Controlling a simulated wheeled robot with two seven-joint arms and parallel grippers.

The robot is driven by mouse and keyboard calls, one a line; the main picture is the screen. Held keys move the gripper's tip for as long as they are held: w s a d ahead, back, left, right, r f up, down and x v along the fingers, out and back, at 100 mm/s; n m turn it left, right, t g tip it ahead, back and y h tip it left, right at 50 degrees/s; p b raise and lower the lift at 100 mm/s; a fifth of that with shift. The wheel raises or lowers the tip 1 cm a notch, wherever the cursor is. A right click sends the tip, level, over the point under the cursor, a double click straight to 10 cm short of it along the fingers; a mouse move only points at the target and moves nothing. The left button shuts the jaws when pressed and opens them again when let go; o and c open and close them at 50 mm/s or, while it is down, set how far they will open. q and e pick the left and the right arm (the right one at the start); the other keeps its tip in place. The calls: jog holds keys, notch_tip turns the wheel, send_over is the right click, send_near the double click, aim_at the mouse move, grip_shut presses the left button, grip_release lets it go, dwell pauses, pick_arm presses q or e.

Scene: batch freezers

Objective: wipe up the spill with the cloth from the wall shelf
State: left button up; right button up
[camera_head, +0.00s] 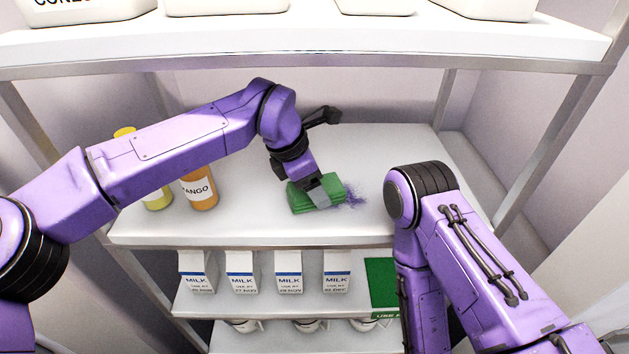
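The spill (352,197) is a dark blue-purple speckled patch on the white middle shelf (250,228). The cloth (303,200) is green and folded, and lies against the shelf at the spill's left edge. My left gripper (321,193) comes down from above onto the cloth. Its fingers are at the cloth with a grey part over the green, and it looks shut on it. The cloth and gripper cover any spill underneath. My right arm stands at the right front of the shelf; its gripper is out of view.
An orange mango bottle (200,188) and a yellow bottle (157,199) stand at the shelf's left, behind my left arm. Several milk cartons (288,272) and a green item (382,283) are on the shelf below. White tubs (225,6) stand on the shelf above. The middle shelf's right rear is clear.

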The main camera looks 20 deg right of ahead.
pick_arm(q)
jog(key=shift+f, duration=0.4)
jog(key=shift+r, duration=0.1)
